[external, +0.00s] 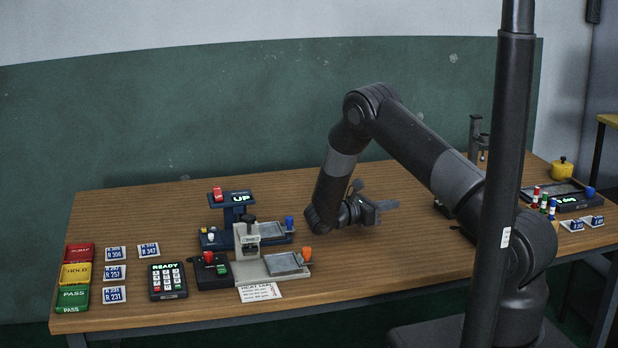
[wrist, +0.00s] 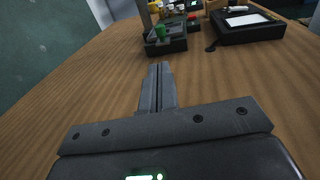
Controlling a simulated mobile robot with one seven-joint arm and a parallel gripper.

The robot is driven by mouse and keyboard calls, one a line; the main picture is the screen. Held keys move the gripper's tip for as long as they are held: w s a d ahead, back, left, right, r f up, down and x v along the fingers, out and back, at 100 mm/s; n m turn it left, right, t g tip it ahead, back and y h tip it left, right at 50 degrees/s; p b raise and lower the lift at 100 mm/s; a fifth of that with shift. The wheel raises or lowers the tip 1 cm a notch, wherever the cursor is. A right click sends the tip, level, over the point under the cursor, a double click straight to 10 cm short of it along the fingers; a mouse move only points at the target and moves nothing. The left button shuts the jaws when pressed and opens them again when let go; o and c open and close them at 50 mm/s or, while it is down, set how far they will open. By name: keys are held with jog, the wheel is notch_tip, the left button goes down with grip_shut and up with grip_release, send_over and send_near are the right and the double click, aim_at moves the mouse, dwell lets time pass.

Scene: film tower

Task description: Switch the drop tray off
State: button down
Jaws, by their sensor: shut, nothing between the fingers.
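No label reading "drop tray" can be made out. On the left of the table in the external view stands a blue device with a tray (external: 262,231), a blue knob (external: 289,222) and a raised display (external: 238,198) reading "UP". A red switch (external: 217,194) sits on top of it. In front is a grey device with a metal tray (external: 285,264) and an orange knob (external: 306,254). My gripper (external: 392,204) is shut and empty, above the bare middle of the table, right of both devices and pointing right. Its closed fingers (wrist: 158,82) show in the wrist view.
A keypad (external: 168,281) reading "READY" and a dark box with a red-topped lever (external: 210,270) stand front left. In the wrist view, a dark box with a green knob (wrist: 165,43) and a white-panelled box (wrist: 250,27) stand ahead. Bare wood lies between.

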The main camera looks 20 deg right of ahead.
jog(key=d, duration=0.4)
jog(key=w+d, duration=0.1)
jog(key=d, duration=0.4)
jog(key=w+d, duration=0.1)
jog(key=d, duration=0.3)
jog(key=shift+w+d+f, duration=0.1)
jog(key=shift+d, duration=0.3)
jog(key=d, duration=0.8)
jog(key=shift+d, duration=0.2)
jog(key=a, duration=0.4)
jog(key=s+a, duration=0.1)
jog(key=a, duration=0.4)
jog(key=s+a, duration=0.1)
jog(key=a, duration=0.4)
jog(key=shift+s+a, duration=0.1)
jog(key=shift+a, duration=0.15)
